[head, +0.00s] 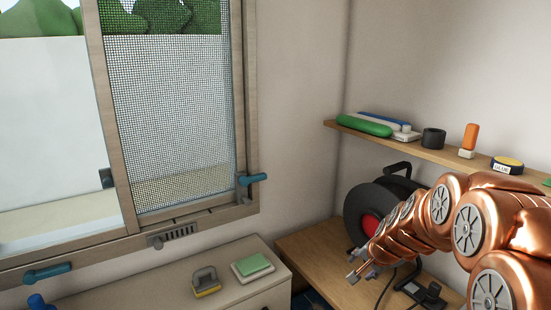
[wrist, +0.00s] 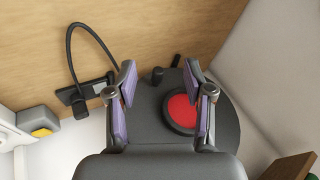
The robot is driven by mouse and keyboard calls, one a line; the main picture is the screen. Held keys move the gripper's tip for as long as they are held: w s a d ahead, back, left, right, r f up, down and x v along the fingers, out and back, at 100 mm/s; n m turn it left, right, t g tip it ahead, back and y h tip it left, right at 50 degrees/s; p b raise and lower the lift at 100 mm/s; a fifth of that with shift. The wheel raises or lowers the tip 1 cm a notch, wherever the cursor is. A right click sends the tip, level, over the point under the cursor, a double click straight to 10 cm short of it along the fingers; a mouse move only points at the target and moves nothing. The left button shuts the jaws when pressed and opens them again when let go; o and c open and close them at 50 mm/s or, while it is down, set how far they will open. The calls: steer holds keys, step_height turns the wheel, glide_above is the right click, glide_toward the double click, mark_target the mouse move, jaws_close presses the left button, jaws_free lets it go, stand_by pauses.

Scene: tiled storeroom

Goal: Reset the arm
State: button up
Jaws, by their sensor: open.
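My copper-coloured arm reaches in from the right in the head view. My gripper (head: 362,268) is at its end, in front of the desk and the dark round reel with a red centre (head: 371,224). In the wrist view my gripper (wrist: 160,95) shows two purple-padded fingers spread apart with nothing between them. The reel (wrist: 226,125) lies beyond the fingers, its red centre (wrist: 183,112) showing between and behind them. I cannot tell the distance between the fingers and the reel.
A wooden shelf (head: 450,158) above holds a green roll (head: 364,126), a dark cup (head: 433,138) and an orange-topped item (head: 469,138). The wooden desk (head: 315,250) carries a black corded device (head: 425,294). A light cabinet (head: 235,297) stands under the window (head: 170,110).

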steer(key=s+a+r+n+g, duration=0.1)
steer(key=s+a+n+g, duration=0.2)
steer(key=s, duration=0.7)
steer(key=s+a+r+n+g, duration=0.1)
steer(key=s+a+r+n, duration=0.3)
steer(key=s, duration=0.6)
steer(key=s+f+n+g, duration=0.1)
steer(key=s+n+g, duration=0.2)
steer(key=s, duration=1.7)
steer(key=shift+s+d+f+g+h, duration=0.15)
steer(key=shift+s+f+g+h, duration=0.2)
steer(key=shift+g, duration=0.25)
steer(key=shift+c, duration=0.2)
